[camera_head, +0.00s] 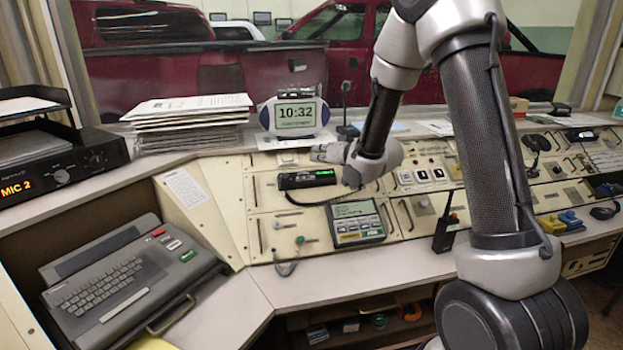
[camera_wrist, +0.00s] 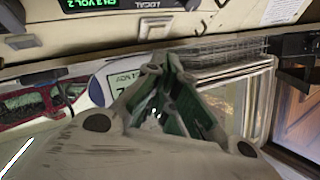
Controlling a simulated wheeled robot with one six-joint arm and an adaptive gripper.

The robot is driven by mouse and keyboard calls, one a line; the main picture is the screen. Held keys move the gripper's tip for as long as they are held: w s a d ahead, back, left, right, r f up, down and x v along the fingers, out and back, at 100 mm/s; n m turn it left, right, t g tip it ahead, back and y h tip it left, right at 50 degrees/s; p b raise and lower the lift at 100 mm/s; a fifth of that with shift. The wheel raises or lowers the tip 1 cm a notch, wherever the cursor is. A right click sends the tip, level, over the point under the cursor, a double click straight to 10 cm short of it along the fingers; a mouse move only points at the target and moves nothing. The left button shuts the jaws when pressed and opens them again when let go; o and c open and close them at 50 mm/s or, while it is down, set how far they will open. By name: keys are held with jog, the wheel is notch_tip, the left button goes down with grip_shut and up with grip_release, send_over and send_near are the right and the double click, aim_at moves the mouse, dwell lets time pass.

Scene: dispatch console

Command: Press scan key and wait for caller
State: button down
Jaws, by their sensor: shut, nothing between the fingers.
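A grey desk unit (camera_head: 356,223) with a lit green screen and a row of keys below it sits on the console's sloped front. Its key labels are too small to read, so I cannot tell which is the scan key. A black radio module (camera_head: 307,179) with a small green display lies up and left of it. That module shows upside down at the top of the wrist view (camera_wrist: 125,5), its display reading "VOL 2".
A white clock (camera_head: 296,115) reading 10:32 stands behind my gripper, beside stacked papers (camera_head: 190,120). A handheld radio (camera_head: 447,228) stands right of the desk unit. A keyboard terminal (camera_head: 125,285) sits at left. The front ledge (camera_head: 350,270) is largely clear.

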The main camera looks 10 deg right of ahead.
jog(key=shift+w+f, duration=0.7)
jog(key=shift+f, duration=0.4)
jog(key=shift+w+f, duration=0.65)
jog(key=shift+f, duration=0.4)
jog(key=shift+w+f, duration=0.7)
jog(key=shift+f, duration=0.4)
jog(key=shift+w+f, duration=0.25)
jog(key=shift+f, duration=0.05)
jog(key=shift+w+f, duration=0.2)
jog(key=shift+f, duration=0.1)
jog(key=shift+s+r, duration=0.45)
jog(key=shift+r, duration=0.2)
jog(key=shift+s+r, duration=0.45)
jog(key=shift+r, duration=0.25)
jog(key=shift+s+r, duration=0.45)
jog(key=shift+r, duration=0.25)
jog(key=shift+s+r, duration=0.45)
jog(key=shift+r, duration=0.25)
